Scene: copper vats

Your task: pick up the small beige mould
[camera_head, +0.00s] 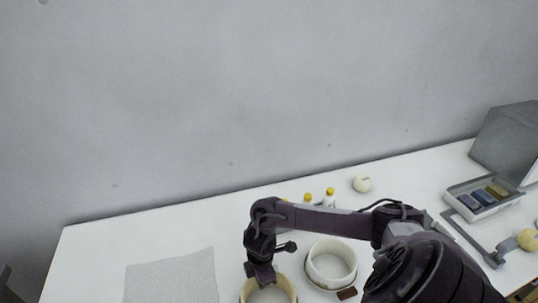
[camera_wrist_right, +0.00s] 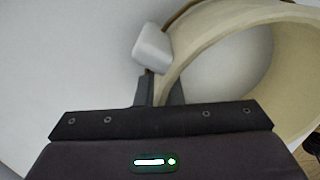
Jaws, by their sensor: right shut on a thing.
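The small beige mould (camera_head: 290,287) is a round, open ring-like vessel at the bottom edge of the head view, partly cut off. In the right wrist view its curved pale wall (camera_wrist_right: 225,28) fills the upper right. My right gripper (camera_head: 262,275) points down at the mould's back-left rim. In the wrist view its fingers (camera_wrist_right: 158,90) are closed on the mould's wall. A pale rounded block (camera_wrist_right: 152,46) shows just past the fingers; I cannot tell what it is. My left gripper is not in view.
A larger white round vessel (camera_head: 331,262) stands close right of the mould, with a small brown block (camera_head: 347,293) in front. Behind are yellow-capped bottles (camera_head: 329,196) and a white ball (camera_head: 362,184). A tray of coloured blocks (camera_head: 457,193) is far right. A pale sheet (camera_head: 170,280) lies left.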

